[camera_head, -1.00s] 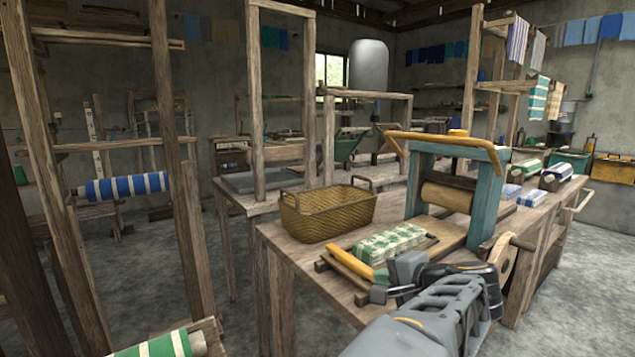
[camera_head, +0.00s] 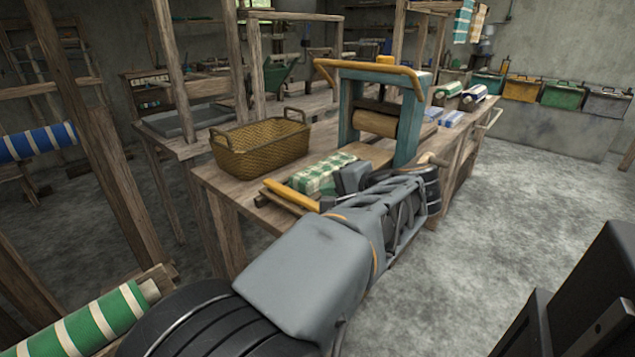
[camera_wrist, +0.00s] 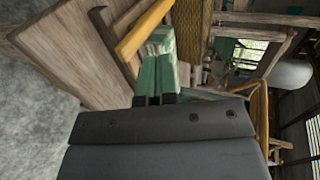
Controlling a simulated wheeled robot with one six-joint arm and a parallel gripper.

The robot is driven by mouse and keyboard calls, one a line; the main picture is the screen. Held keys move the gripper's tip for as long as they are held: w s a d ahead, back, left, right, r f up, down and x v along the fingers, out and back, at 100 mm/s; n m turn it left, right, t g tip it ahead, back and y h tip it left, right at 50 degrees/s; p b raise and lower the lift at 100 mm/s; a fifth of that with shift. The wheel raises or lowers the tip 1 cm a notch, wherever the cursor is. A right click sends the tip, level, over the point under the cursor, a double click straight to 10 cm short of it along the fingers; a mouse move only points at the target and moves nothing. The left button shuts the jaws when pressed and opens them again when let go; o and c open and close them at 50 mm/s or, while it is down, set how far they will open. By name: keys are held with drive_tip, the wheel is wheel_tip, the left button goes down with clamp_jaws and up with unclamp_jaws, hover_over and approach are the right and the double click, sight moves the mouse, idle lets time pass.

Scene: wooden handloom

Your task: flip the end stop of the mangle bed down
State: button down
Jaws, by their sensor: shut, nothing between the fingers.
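The mangle (camera_head: 408,130) is a teal frame with a wooden roller (camera_head: 376,123) and an orange handle bar on top. Its slatted bed (camera_head: 286,203) sticks out towards the left on the bench. The end stop, a yellow-orange bar (camera_head: 291,194), lies across the bed's near end; it also shows in the wrist view (camera_wrist: 145,28). I cannot tell clearly whether it is up or down. A folded green-and-white checked cloth (camera_head: 322,174) lies on the bed behind it. My gripper (camera_head: 328,203) is shut and empty, close to the bar's right end; contact cannot be told. My arm hides part of the bed.
A wicker basket (camera_head: 260,148) stands on the bench left of the bed. Rolled cloths (camera_head: 473,97) lie beyond the mangle.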

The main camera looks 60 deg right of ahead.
drive_tip(key=p+v, duration=0.1)
drive_tip(key=v, duration=0.5)
drive_tip(key=shift+s, duration=0.45)
drive_tip(key=shift+a, duration=0.1)
drive_tip(key=shift+p, duration=0.3)
